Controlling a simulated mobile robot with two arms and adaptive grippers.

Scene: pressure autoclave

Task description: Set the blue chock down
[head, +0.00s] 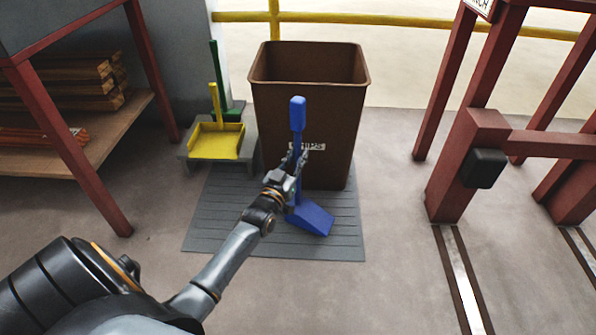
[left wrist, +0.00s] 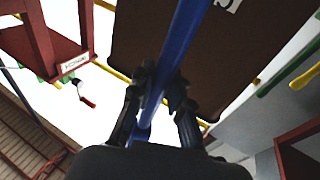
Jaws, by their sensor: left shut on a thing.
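The blue chock (head: 311,218) has a wedge-shaped foot and a long upright handle with a thicker grip at the top. My left gripper (head: 290,170) is shut on the handle around its middle. The handle also shows in the left wrist view (left wrist: 182,40), passing between the fingers of the left gripper (left wrist: 160,95). The wedge is low over the grey ribbed mat (head: 225,235), in front of the brown bin; I cannot tell whether it touches the mat. My right gripper is not in view.
The brown bin (head: 308,100) stands right behind the chock. A wooden shelf (head: 90,135) is at the left, a red frame (head: 465,130) at the right.

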